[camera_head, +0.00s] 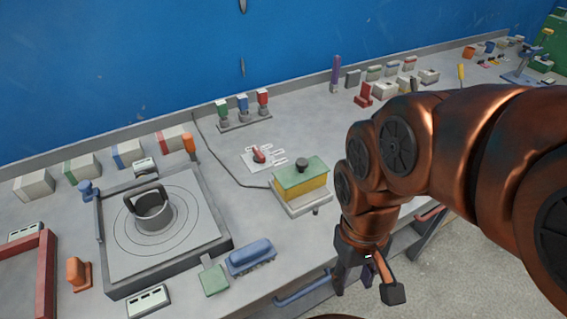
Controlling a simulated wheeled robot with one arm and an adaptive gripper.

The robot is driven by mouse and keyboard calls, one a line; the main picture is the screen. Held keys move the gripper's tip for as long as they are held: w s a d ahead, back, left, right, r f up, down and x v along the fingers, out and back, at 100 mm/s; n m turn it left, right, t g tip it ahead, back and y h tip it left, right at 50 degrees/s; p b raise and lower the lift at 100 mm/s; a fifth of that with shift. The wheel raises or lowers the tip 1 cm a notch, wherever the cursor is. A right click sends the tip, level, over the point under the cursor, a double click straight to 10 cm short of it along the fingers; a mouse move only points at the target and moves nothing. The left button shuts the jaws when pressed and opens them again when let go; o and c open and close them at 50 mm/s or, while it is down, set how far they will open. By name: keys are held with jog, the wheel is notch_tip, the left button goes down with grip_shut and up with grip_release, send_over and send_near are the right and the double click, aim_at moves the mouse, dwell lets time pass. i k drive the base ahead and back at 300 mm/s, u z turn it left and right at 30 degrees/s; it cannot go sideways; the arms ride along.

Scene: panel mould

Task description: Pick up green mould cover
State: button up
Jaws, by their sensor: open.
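The green mould cover (290,178) is a flat green lid with a dark round knob (302,164) on top. It sits on a yellow mould body (302,190), which stands on a light grey base plate (305,206) near the middle of the bench. My gripper (369,283) is open and empty. In the picture it is to the right of and below the mould, near the bench's front edge, with its fingers pointing down. My arm comes in from the right and hides part of the bench behind it.
A grey bench (235,190) runs along a blue wall. A red-handled switch (259,155) stands behind the mould.

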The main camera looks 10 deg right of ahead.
aim_at(304, 170)
jog(key=z, duration=1.4)
jog(key=k, duration=1.05)
jog(key=u, duration=1.5)
jog(key=i, duration=0.5)
jog(key=z, duration=0.05)
